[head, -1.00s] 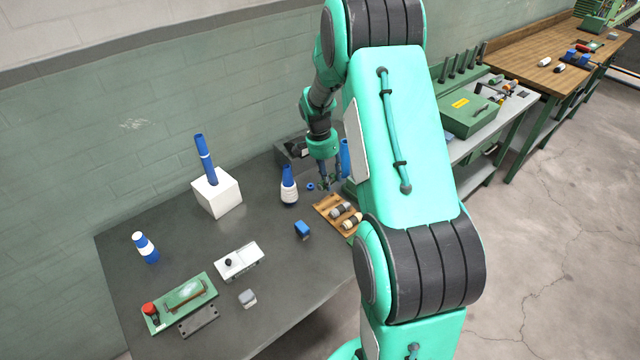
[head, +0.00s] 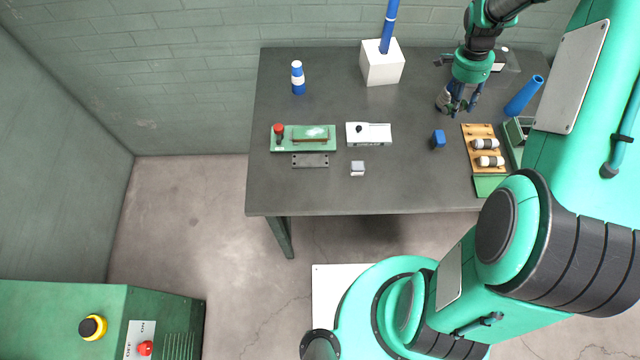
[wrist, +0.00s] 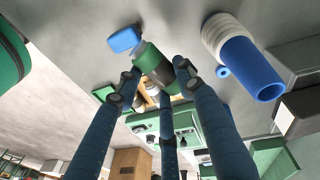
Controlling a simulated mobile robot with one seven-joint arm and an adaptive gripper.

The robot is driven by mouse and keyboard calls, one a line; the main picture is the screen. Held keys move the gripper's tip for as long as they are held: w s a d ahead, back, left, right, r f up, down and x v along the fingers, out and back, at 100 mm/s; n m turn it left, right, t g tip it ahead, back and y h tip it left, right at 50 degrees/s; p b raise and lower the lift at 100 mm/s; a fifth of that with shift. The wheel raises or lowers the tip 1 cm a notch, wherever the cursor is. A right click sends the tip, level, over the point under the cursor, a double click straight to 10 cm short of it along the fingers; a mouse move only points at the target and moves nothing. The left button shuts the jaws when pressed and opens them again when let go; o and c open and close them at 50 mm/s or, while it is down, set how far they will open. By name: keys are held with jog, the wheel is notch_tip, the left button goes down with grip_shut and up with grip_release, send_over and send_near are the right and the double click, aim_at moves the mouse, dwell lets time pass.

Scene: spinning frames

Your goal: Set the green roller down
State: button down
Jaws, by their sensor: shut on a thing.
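In the wrist view, my gripper (wrist: 157,78) is shut on the green roller (wrist: 150,60), which has a green end and a dark band. The fingers close around its sides. In the head view, my gripper (head: 458,104) points down over the back right of the table, just behind and left of the wooden tray (head: 470,132). The roller cannot be made out there. Two banded rollers lie in the tray, a grey one (head: 485,144) and a pale one (head: 490,161). Whether the held roller touches anything is unclear.
A blue block (head: 438,139) sits left of the tray. A white-ringed blue bobbin (wrist: 245,65) is close beside my gripper in the wrist view. The dark table (head: 415,185) has free room at front and centre.

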jog(key=s+a+f+n+t+b, duration=0.1)
jog(key=s+a+n, duration=0.3)
jog(key=a, duration=1)
jog(key=s+a+f+n, duration=0.1)
jog(key=s+a+n, duration=0.35)
jog(key=a, duration=1.05)
jog(key=s+a+f+n, duration=0.1)
jog(key=s+a, duration=0.3)
jog(key=s, duration=0.4)
jog(key=s+a+f+n+t+b, duration=0.1)
jog(key=s+a+n, duration=0.2)
jog(key=s, duration=0.5)
jog(key=s+a+f+n, duration=0.1)
jog(key=s+a+n, duration=0.1)
jog(key=s+a, duration=0.3)
jog(key=shift+s+a+t+h, duration=0.3)
jog(key=shift+s+h, duration=0.1)
jog(key=shift+s, duration=1.45)
jog(key=w+a, duration=0.3)
jog(key=w, duration=0.1)
jog(key=w+a+f+b, duration=0.1)
jog(key=w+a, duration=0.1)
jog(key=w, duration=0.3)
jog(key=w+a, duration=0.3)
jog(key=w, duration=0.1)
jog(key=shift+w+a+f, duration=0.25)
jog(key=shift+a, duration=0.1)
